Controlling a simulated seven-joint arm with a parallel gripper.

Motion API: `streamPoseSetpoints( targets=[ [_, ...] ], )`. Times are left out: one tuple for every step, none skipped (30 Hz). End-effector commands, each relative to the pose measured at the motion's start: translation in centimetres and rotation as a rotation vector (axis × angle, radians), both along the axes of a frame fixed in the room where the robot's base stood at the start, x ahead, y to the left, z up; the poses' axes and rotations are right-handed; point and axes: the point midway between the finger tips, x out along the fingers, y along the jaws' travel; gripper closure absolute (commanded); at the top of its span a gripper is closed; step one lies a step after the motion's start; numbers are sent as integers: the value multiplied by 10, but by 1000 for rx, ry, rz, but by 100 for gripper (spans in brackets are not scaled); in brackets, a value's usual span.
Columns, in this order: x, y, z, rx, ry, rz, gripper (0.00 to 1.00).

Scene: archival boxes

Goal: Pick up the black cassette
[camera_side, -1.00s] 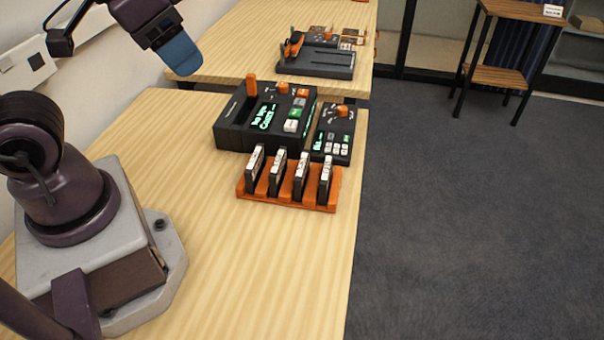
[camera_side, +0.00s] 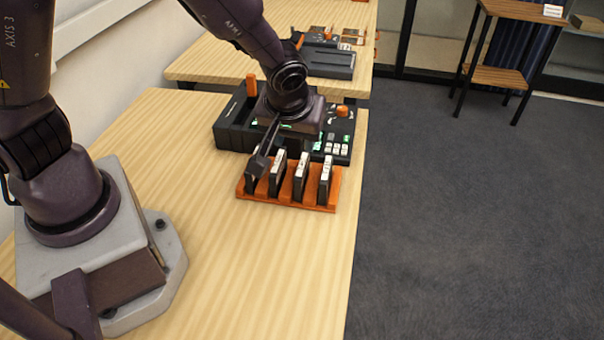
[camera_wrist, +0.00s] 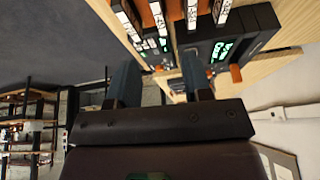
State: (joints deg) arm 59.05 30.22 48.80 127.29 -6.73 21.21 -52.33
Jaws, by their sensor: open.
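Several thin black cassettes with white label edges, such as this black cassette (camera_side: 300,178), stand upright in a row in an orange rack (camera_side: 290,202) on the near table. They look alike, so I cannot tell which one the task means. My gripper (camera_side: 260,160) is above the left end of the rack, with a dark finger partly covering the leftmost cassette. In the wrist view my gripper (camera_wrist: 160,80) shows two blue-grey fingers apart with nothing between them. The cassettes' labels, one on this black cassette (camera_wrist: 191,14), show at the top edge, beyond the fingers.
A black deck (camera_side: 228,125) with an orange knob stands behind the rack, partly hidden by my arm. A smaller keypad unit (camera_side: 338,145) stands at its right. The near table (camera_side: 230,270) is clear in front. A second table with another device is behind.

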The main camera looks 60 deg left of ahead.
Motion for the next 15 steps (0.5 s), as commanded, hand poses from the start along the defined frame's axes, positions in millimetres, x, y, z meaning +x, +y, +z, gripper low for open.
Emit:
streamPoseSetpoints(
  targets=[
    [1, 0, 0, -11, -16, 25, 54],
    [2, 0, -1, -14, -23, 37, 54],
    [3, 1, -3, -17, -27, 48, 54],
    [4, 2, -5, -18, -28, 51, 54],
    [4, 3, -8, -19, -27, 55, 54],
    [6, 5, -13, -17, -26, 55, 54],
    [7, 6, -18, -17, -26, 56, 54],
    [8, 8, -23, -18, -24, 57, 54],
    [10, 10, -30, -17, -23, 56, 54],
    [12, 11, -35, -17, -23, 55, 54],
    [13, 13, -40, -17, -23, 55, 54],
    [15, 15, -46, -18, -23, 56, 54],
    [16, 16, -51, -18, -22, 55, 54],
    [17, 17, -55, -18, -23, 54, 54],
    [19, 19, -60, -17, -23, 53, 54]
  ],
)
